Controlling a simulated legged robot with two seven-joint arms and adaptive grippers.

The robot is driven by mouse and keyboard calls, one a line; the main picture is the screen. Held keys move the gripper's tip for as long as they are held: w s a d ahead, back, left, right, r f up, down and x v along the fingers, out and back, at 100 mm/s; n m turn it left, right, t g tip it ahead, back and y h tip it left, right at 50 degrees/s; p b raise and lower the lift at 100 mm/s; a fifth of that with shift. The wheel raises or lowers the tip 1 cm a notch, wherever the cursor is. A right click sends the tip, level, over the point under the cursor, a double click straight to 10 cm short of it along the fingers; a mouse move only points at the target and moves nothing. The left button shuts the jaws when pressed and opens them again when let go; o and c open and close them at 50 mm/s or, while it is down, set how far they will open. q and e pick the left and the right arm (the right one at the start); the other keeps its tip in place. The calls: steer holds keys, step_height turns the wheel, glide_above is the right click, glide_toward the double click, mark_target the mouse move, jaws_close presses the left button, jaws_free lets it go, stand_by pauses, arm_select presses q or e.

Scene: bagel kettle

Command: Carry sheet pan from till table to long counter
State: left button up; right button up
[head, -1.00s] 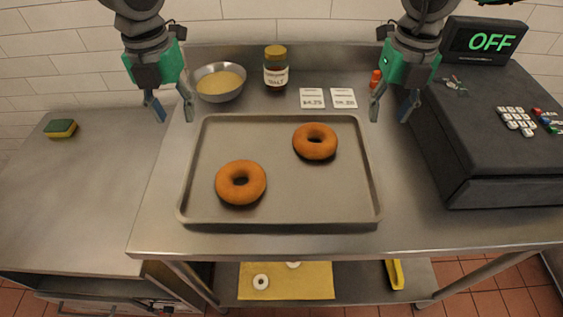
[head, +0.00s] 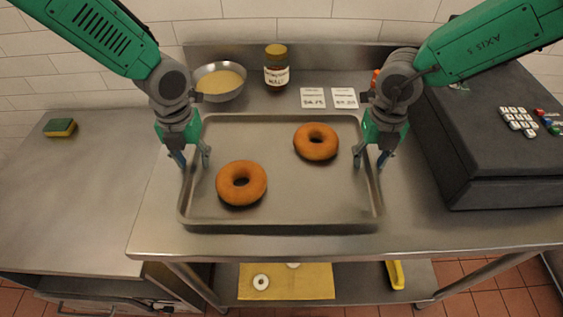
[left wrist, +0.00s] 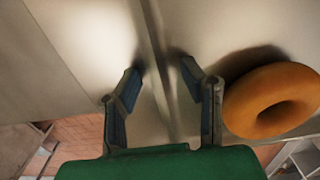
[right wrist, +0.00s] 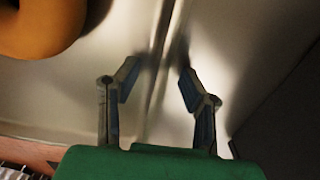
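The grey sheet pan (head: 285,208) lies flat on the steel till table (head: 160,215). Two brown bagels rest in it, one left of centre (head: 241,183) and one at the upper right (head: 316,142). My left gripper (head: 193,163) is open over the pan's left rim. In the left wrist view the rim (left wrist: 158,60) runs between its fingers. My right gripper (head: 371,161) is open over the pan's right rim. In the right wrist view the rim (right wrist: 158,70) passes between its fingers. Whether the fingers touch the pan is unclear.
A black till (head: 500,150) stands close on the right. Behind the pan are a bowl (head: 220,82), a jar (head: 276,70) and price cards (head: 327,98). A lower counter (head: 75,200) at left is mostly clear, with a sponge (head: 60,128) at its back.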

arm_select(q)
jaws_close()
arm_select(e)
steer(key=shift+f, duration=0.1)
jaws_close()
arm_select(q)
steer(key=shift+a, duration=0.1)
